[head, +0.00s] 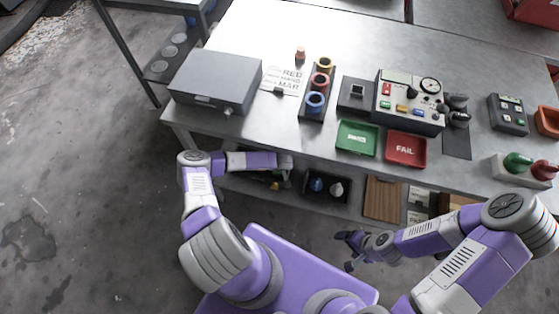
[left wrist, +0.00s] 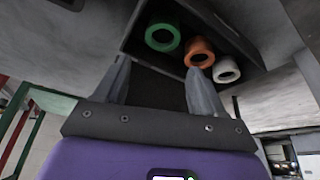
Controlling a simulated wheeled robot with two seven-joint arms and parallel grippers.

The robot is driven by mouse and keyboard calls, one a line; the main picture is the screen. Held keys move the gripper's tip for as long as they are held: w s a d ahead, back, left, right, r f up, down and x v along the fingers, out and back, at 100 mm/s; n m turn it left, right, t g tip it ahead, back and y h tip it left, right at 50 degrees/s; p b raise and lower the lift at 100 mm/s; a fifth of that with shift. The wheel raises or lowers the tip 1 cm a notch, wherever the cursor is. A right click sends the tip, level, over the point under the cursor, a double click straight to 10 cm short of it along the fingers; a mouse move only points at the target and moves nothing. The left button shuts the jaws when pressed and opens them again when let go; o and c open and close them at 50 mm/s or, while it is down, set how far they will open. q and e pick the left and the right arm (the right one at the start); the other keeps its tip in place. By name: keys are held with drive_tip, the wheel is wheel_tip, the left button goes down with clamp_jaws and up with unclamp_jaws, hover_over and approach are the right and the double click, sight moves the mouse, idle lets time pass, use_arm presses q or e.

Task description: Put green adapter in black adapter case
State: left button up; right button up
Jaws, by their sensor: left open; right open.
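In the left wrist view a green ring-shaped adapter (left wrist: 163,37) sits at a dark, tray-like holder (left wrist: 226,38), beside an orange one (left wrist: 199,52) and a white one (left wrist: 226,70). My left gripper (left wrist: 158,70) is open and empty, its two fingers below the green adapter in the picture and apart from it. In the head view my left gripper's fingers are hard to make out near the table's front edge. My right gripper (head: 349,250) is open and empty, low in front of the table. I cannot tell which dark container is the black adapter case.
On the table (head: 225,130) are a grey box (head: 214,82), a rack with yellow, red and blue rings (head: 318,112), a green tray (head: 357,137), a red tray (head: 406,149) and a control panel (head: 409,103). A dark bin (head: 350,203) stands on the lower shelf.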

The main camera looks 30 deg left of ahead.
use_arm(q)
drive_tip(key=p+v, duration=0.1)
drive_tip(key=v, duration=0.3)
drive_tip(key=shift+s, duration=0.15)
idle(0.4)
